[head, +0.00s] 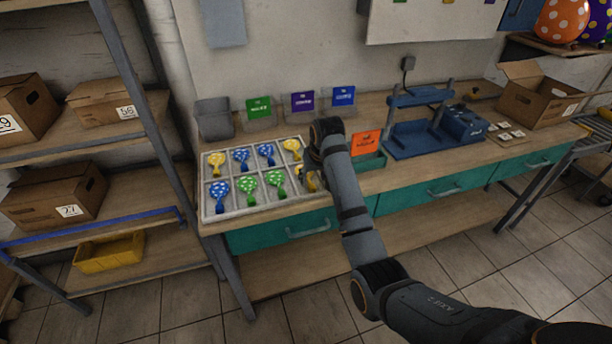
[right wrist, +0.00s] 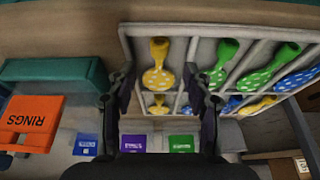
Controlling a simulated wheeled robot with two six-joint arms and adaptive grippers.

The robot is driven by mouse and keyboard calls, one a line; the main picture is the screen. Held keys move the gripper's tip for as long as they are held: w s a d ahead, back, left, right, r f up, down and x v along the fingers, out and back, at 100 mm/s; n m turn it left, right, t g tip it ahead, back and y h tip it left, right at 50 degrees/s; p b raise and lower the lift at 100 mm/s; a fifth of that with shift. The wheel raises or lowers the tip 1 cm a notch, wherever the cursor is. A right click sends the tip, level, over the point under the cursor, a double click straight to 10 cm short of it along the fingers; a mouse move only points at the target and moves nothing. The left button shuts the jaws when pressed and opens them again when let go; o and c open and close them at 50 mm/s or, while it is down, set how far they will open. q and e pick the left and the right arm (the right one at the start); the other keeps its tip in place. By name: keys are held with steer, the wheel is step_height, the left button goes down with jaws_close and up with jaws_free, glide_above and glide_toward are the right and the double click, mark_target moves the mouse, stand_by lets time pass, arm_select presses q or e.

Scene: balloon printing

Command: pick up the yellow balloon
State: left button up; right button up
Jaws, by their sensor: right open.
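A light grey compartment tray (head: 238,213) on the workbench holds dotted balloons. In the right wrist view, a yellow balloon (right wrist: 158,68) lies in its compartment, between my fingers as seen from above. A second yellow balloon (right wrist: 158,105) is in the compartment behind it. In the head view, yellow balloons show at the tray's back right (head: 293,148) and back left (head: 217,160). My right gripper (right wrist: 160,78) is open and empty over the tray's right end; its arm partly hides the front right compartment in the head view. My left gripper is not in view.
Blue (head: 220,190) and green (head: 247,187) balloons fill nearby compartments. Behind the tray stand bins with green, purple and blue cards. A teal bin with an orange card (head: 366,143) is right of my gripper. A blue press (head: 430,130) stands farther right.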

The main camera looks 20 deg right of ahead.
mark_target(312, 185)
steer(key=shift+p+x, duration=0.4)
steer(key=shift+x, duration=2.3)
steer(key=shift+s, duration=0.1)
steer(key=c, duration=0.8)
